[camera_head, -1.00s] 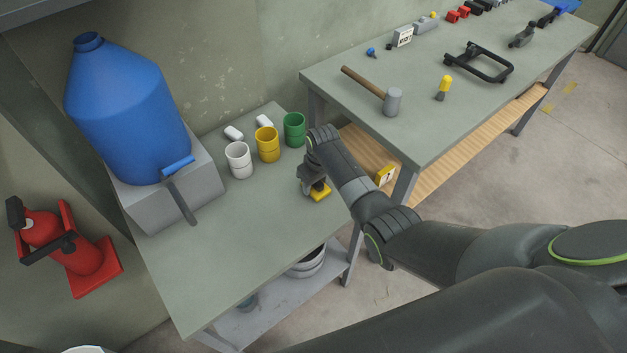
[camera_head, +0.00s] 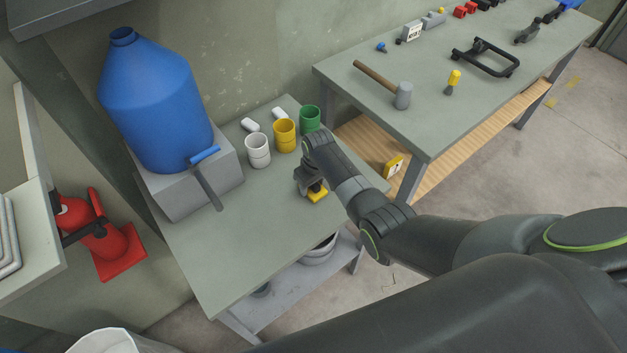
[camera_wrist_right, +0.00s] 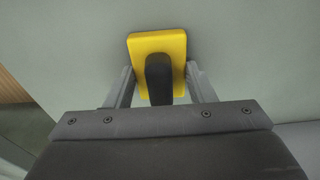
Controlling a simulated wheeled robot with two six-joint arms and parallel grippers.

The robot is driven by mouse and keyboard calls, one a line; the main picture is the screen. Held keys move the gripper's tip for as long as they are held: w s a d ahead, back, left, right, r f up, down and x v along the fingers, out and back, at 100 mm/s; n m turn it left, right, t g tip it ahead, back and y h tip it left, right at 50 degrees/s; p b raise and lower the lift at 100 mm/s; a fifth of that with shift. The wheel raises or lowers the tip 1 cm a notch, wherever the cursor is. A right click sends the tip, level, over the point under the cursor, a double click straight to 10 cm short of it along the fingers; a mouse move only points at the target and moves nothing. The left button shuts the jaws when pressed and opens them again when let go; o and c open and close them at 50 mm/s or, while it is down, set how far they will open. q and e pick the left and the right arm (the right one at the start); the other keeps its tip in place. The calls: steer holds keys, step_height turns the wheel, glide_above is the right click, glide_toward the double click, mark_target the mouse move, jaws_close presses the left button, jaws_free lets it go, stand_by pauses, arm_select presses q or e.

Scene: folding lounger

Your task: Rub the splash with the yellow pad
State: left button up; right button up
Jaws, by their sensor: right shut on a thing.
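The yellow pad (camera_head: 317,196) is a small yellow block with a dark handle, at the right part of the small grey-green table (camera_head: 225,265). My right gripper (camera_head: 312,186) is above it. In the right wrist view, the yellow pad (camera_wrist_right: 157,44) shows between the fingers, and my right gripper (camera_wrist_right: 160,85) is shut on its dark handle (camera_wrist_right: 158,78). The pad is at or close to the tabletop; I cannot tell if it touches. No splash can be made out on the visible tabletop. My left gripper is not in view.
White (camera_head: 257,151), yellow (camera_head: 284,135) and green (camera_head: 310,119) cups stand behind the pad. A blue jug (camera_head: 160,105) sits on a grey block (camera_head: 205,190) at the left. A workbench (camera_head: 440,120) with a mallet (camera_head: 402,95) stands at the right. The table's front middle is clear.

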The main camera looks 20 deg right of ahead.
step_height(320, 180, up, 4)
steer(key=p, duration=0.3)
steer(key=shift+d+r, duration=0.1)
steer(key=shift+r+p, duration=0.35)
steer(key=shift+p, duration=0.15)
step_height(320, 180, up, 3)
steer(key=p, duration=0.2)
steer(key=shift+r+p, duration=0.15)
steer(key=shift+p, duration=0.25)
steer(key=shift+s, duration=0.1)
